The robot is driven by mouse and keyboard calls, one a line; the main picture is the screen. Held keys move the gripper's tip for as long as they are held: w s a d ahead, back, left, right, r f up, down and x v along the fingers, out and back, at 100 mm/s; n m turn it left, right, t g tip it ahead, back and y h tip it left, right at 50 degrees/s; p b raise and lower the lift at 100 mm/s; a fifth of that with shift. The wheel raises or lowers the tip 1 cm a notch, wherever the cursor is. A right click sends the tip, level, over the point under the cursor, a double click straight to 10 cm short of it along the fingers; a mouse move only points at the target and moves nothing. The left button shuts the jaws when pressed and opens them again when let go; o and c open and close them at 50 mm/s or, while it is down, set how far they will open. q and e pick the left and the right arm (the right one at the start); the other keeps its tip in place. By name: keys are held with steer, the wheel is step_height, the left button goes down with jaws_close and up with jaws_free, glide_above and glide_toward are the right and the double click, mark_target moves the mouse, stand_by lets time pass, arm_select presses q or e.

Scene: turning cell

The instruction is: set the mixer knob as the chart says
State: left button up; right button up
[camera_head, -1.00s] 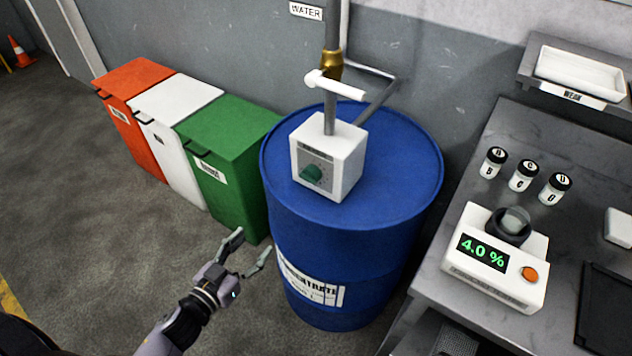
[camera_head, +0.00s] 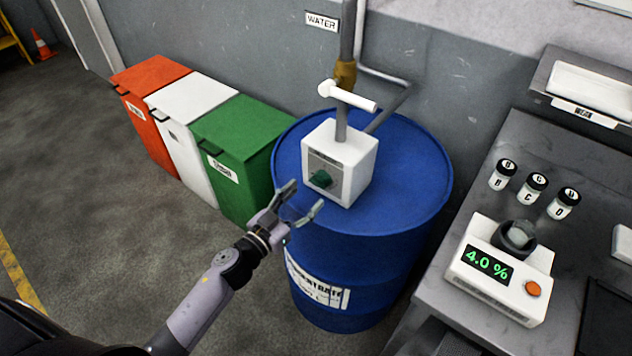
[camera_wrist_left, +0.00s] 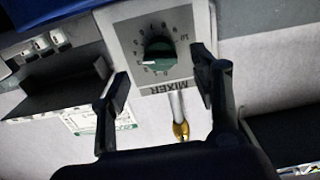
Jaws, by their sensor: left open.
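The mixer is a white box (camera_head: 342,158) on top of a blue drum. Its green knob (camera_head: 321,179) is on the front face. In the left wrist view the knob (camera_wrist_left: 158,56) appears upside down, with a pale pointer line and a numbered dial around it. My right gripper is not in view. No readable chart shows.
The blue drum (camera_head: 410,185) stands between the green bin (camera_head: 235,130) and a grey bench (camera_head: 440,275). A white meter (camera_head: 470,300) on the bench reads 4.0 %. Several lidded vials stand behind it. A pipe with a white handle (camera_head: 350,96) rises above the mixer.

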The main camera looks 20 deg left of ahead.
mark_target(316, 184)
arm_select(q)
steer(key=x, duration=0.5)
steer(key=shift+w+d, duration=0.1)
steer(key=shift+w, duration=0.15)
steer(key=shift+c, duration=0.3)
steer(key=c, duration=1.1)
